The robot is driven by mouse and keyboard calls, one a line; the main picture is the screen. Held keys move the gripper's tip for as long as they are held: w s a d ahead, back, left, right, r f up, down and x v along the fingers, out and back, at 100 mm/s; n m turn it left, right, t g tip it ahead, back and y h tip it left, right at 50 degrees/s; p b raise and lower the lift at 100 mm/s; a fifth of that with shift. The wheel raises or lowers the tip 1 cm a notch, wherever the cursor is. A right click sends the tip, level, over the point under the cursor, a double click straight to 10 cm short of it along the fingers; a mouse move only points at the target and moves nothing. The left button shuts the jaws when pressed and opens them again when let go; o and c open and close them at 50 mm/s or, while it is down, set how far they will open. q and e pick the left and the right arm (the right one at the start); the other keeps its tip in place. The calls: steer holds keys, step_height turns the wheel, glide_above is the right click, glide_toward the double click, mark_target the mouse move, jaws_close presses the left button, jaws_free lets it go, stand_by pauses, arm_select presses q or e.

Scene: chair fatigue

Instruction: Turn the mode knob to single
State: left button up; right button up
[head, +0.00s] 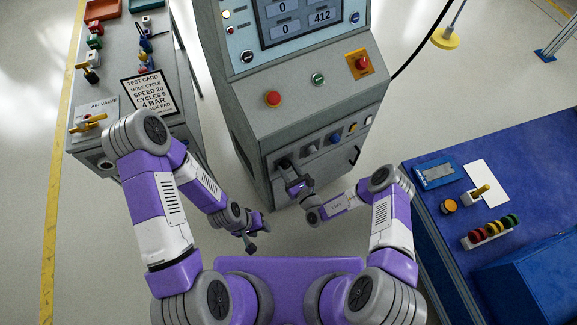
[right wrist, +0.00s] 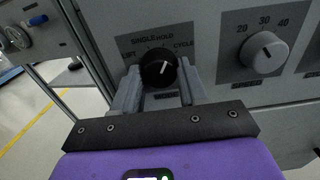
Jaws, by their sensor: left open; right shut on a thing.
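The mode knob (right wrist: 158,69) is a round black knob with a white pointer line, on the lower front panel of the grey machine. My left gripper (head: 257,237) is open and empty, above the floor left of centre.
A grey dial marked 20, 30, 40 (right wrist: 264,52) sits just right of the mode knob. Red (head: 273,99) and green (head: 318,79) buttons are on the sloped panel above. A blue table (head: 430,205) is at the right.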

steer(key=n+p, duration=0.3)
steer(key=n, duration=0.2)
steer(key=shift+n, duration=0.3)
steer(key=shift+n+p, duration=1.3)
steer(key=shift+n, duration=0.8)
steer(key=o, duration=1.1)
steer(key=shift+c, duration=0.2)
steer(key=shift+d, duration=0.1)
steer(key=p+v, duration=0.1)
steer(key=v, duration=0.6)
steer(key=shift+s, duration=0.25)
steer(key=shift+d, duration=0.1)
